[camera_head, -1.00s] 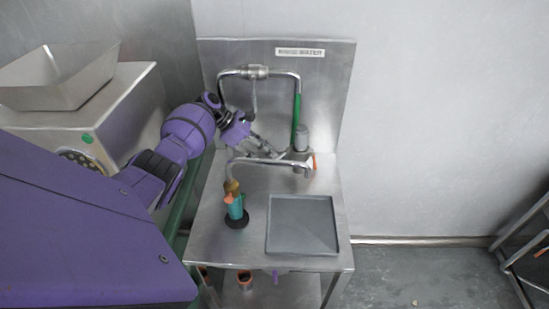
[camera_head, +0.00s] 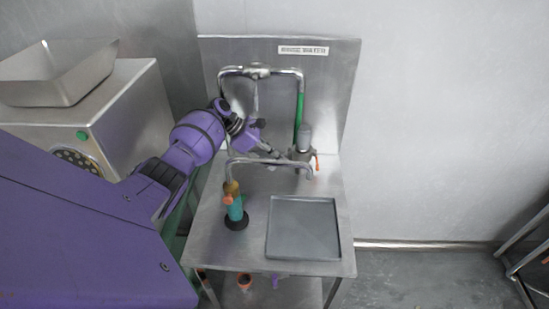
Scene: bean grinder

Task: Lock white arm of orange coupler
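A small orange part (camera_head: 316,160), which looks like the orange coupler, shows at the right of the sink unit, beside a grey upright fitting (camera_head: 304,140) under the green-sleeved hose. It is small and partly behind the spout; I cannot make out its white arm. My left arm comes in from the left over the counter. My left gripper (camera_head: 275,157) is behind the horizontal spout, left of the orange part and apart from it. Its fingers are thin and partly hidden, so I cannot tell whether they are open. My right gripper is not in view.
A curved metal spout (camera_head: 270,161) crosses in front of the gripper. A teal and orange fitting (camera_head: 235,208) stands on the counter beside a grey square tray (camera_head: 303,229). A steel grinder (camera_head: 130,110) stands at left.

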